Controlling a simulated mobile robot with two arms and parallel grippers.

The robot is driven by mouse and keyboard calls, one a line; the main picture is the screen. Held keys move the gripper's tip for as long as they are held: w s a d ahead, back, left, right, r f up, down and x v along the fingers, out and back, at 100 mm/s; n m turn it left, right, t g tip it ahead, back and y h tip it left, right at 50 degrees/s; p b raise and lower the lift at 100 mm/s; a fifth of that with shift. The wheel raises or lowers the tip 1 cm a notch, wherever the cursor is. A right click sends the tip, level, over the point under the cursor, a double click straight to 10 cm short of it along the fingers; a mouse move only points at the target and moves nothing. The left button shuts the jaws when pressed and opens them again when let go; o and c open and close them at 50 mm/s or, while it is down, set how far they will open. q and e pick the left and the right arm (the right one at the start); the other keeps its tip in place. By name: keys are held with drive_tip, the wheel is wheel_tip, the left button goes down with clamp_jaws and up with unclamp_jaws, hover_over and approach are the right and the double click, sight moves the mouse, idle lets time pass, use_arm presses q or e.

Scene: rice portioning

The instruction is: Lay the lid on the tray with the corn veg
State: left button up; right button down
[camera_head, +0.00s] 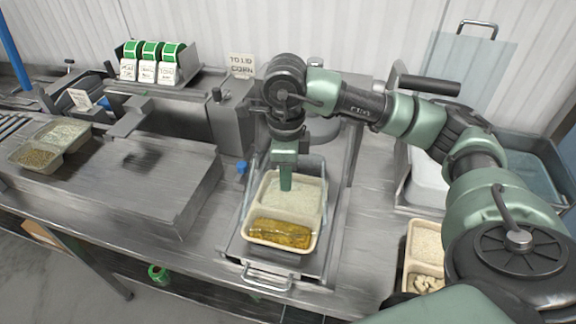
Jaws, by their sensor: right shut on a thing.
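The tray with the corn veg (247,236) sits at the middle front, in a metal holder with a front handle. Its back compartment holds white rice (275,200) and its front one yellow-orange corn veg (280,233). My right gripper (286,186) points straight down over the rice compartment, its fingers close together. It is shut on what appears to be the clear lid, whose faint edges and sheen show over the tray. I cannot tell whether the lid touches the rim all round. My left gripper is not in view.
Another filled tray (72,146) is at the far left, and one more (410,262) at the lower right. Green label rolls (151,50) stand at the back left. A metal basin (533,160) is at the right.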

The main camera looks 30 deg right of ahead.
sight(287, 195)
drive_tip(key=shift+w+d+r+m, duration=0.25)
drive_tip(key=shift+d+m, duration=0.1)
drive_tip(key=shift+m, duration=0.55)
drive_tip(key=shift+f+m, duration=0.3)
drive_tip(key=shift+f+b, duration=2.2)
drive_tip(key=shift+f, duration=0.95)
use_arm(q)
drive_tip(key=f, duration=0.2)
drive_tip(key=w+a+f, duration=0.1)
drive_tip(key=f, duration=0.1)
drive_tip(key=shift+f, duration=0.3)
use_arm(e)
drive_tip(key=shift+r, duration=0.1)
use_arm(q)
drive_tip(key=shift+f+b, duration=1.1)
drive_tip(key=shift+b, duration=0.2)
use_arm(e)
drive_tip(key=shift+f, duration=0.65)
